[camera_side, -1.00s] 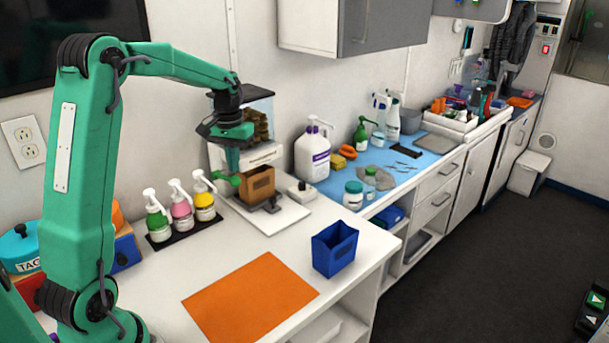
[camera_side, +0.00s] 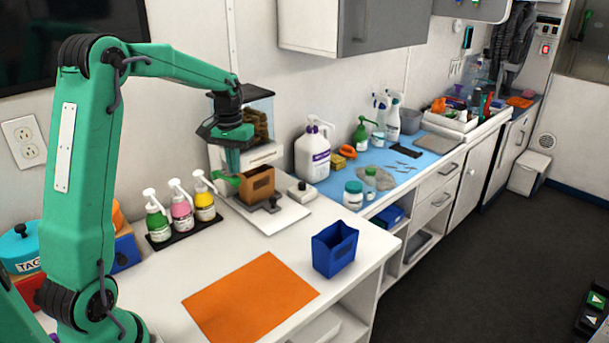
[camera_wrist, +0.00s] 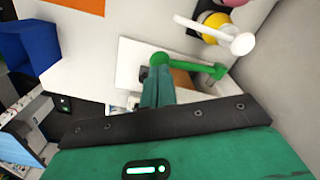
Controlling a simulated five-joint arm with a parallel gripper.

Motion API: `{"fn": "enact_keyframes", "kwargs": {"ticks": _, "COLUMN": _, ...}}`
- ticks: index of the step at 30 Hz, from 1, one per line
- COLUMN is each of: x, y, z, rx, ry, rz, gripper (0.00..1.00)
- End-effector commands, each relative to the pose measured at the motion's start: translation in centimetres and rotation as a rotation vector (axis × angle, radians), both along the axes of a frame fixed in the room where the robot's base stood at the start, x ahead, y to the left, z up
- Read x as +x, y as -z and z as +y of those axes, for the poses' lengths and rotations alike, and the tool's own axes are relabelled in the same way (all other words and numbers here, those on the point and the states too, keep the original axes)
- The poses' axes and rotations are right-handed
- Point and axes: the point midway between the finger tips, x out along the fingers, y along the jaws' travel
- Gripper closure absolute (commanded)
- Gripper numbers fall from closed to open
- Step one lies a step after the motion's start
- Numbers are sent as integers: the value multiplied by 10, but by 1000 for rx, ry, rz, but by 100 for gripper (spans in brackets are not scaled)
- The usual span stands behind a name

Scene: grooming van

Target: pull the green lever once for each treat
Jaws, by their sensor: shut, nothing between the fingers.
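The treat dispenser (camera_side: 262,155) stands against the wall, with brown treats (camera_side: 262,122) in its clear top. Its green lever (camera_side: 224,184) sticks out at the front left; in the wrist view the lever (camera_wrist: 195,66) is a green bar with a rounded end. My gripper (camera_side: 232,170) is shut and empty, pointing down at the lever. In the wrist view my fingertips (camera_wrist: 157,78) overlap the lever's left end; I cannot tell whether they touch it. A brown box (camera_side: 257,184) sits in front of the dispenser; its inside is hidden.
Three pump bottles, green, pink and yellow (camera_side: 204,202), stand left of the dispenser. A blue bin (camera_side: 335,250) and an orange mat (camera_side: 250,297) lie nearer on the white counter. A small white box with a knob (camera_side: 300,192) is right of the brown box.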

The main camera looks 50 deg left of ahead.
Motion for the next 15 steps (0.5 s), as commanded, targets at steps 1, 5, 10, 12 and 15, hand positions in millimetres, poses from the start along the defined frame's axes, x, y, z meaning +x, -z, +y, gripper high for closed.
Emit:
{"fn": "enact_keyframes", "kwargs": {"ticks": 1, "x": 0, "y": 3, "z": 0, "rx": -1, "ry": 0, "rz": 2, "gripper": 100}}
{"fn": "enact_keyframes", "kwargs": {"ticks": 5, "x": 0, "y": 8, "z": 0, "rx": -1, "ry": 0, "rz": 2, "gripper": 100}}
{"fn": "enact_keyframes", "kwargs": {"ticks": 10, "x": 0, "y": 15, "z": 0, "rx": -1, "ry": 0, "rz": 2, "gripper": 100}}
{"fn": "enact_keyframes", "kwargs": {"ticks": 12, "x": 0, "y": 18, "z": 0, "rx": -1, "ry": 0, "rz": 2, "gripper": 100}}
{"fn": "enact_keyframes", "kwargs": {"ticks": 15, "x": 0, "y": 23, "z": 0, "rx": -1, "ry": 0, "rz": 2, "gripper": 100}}
